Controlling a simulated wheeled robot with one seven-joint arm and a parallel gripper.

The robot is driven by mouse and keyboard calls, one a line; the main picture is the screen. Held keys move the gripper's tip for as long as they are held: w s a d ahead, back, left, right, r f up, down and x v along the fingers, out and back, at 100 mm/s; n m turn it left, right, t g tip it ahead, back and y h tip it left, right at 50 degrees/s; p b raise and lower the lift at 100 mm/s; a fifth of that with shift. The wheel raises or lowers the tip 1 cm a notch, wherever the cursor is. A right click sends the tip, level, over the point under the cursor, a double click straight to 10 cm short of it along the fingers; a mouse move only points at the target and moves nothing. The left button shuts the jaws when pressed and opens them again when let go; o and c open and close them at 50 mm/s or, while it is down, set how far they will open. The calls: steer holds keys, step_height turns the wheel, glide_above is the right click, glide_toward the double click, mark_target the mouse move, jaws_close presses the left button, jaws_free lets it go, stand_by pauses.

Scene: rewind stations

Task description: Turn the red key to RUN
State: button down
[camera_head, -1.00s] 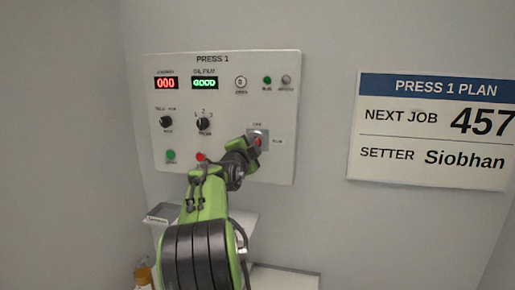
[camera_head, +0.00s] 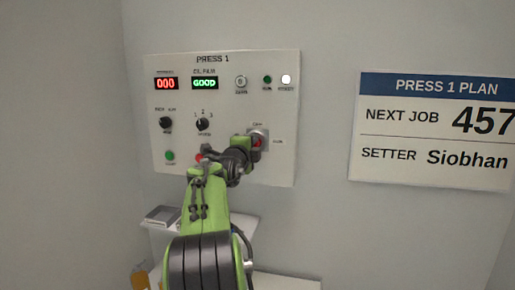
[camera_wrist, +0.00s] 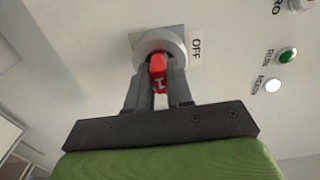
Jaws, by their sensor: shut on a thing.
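The red key (camera_head: 257,142) sits in a round silver key switch at the lower right of the PRESS 1 panel (camera_head: 280,100). In the head view the OFF label is above the switch and the RUN label (camera_head: 278,141) is to its right. In the wrist view the key (camera_wrist: 158,68) stands between the two fingers of my gripper (camera_wrist: 158,84), in front of the silver collar (camera_wrist: 176,42). My gripper (camera_head: 250,146) is shut on the key. The OFF label (camera_wrist: 196,49) shows beside the collar; the RUN label is hidden there. I cannot tell the key's exact angle.
The white READY lamp (camera_head: 286,79) is lit, beside the green RUN lamp (camera_head: 267,79). Displays read 000 (camera_head: 166,83) and GOOD (camera_head: 204,83). Two black knobs (camera_head: 166,122) (camera_head: 202,124) are to the left. A plan sign (camera_head: 430,130) hangs at right.

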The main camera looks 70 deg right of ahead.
steer(key=shift+f+m+b, duration=0.1)
steer(key=shift+m+b, duration=0.2)
steer(key=shift+m, duration=0.5)
steer(key=c, duration=0.9)
jaws_free()
steer(key=shift+c, duration=0.2)
steer(key=s+a+b, duration=0.2)
steer(key=a+b, duration=0.1)
steer(key=a, duration=1.2)
steer(key=shift+a+b, duration=0.3)
steer(key=shift+b, duration=0.05)
